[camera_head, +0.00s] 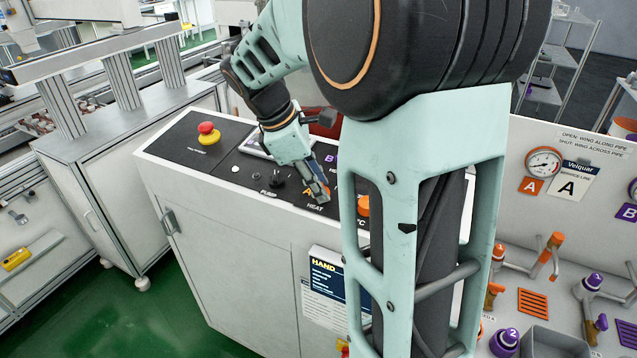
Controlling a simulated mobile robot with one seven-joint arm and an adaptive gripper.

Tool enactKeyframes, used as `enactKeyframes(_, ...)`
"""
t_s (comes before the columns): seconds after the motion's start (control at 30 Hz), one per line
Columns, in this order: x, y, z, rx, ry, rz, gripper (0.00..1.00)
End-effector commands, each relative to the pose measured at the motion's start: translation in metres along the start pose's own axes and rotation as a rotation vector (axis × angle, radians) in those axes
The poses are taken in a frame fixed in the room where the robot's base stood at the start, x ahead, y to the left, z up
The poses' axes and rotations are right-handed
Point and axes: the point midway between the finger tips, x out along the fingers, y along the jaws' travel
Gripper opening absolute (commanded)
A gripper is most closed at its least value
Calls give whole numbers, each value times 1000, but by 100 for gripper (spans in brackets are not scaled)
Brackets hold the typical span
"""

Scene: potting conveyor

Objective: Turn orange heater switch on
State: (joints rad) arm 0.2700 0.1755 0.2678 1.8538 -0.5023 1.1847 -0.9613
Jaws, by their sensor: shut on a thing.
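The control panel (221,168) is a black top on a white cabinet. My gripper (320,193) reaches down onto it just above the word HEAT, with its fingers shut. The heater switch is at the fingertips and is mostly hidden by them, so I cannot tell which way it is turned. An orange letter A shows just left of the fingers. A black pump switch (278,179) stands to the left, above the word PUMP. An orange knob (362,206) near a °C mark is partly hidden by my arm.
A red mushroom button (207,131) on a yellow base stands at the panel's left. A HAND notice (327,283) hangs on the cabinet front. At right are a gauge (543,163), valves and a grey bin (552,343). Green floor is clear at lower left.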

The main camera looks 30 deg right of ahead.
Motion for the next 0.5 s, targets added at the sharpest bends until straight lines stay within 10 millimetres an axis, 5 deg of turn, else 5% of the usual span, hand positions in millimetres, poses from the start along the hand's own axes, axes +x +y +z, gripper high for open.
enactKeyframes(0.5, -2, 1, 0, 113, -1, -39, 1)
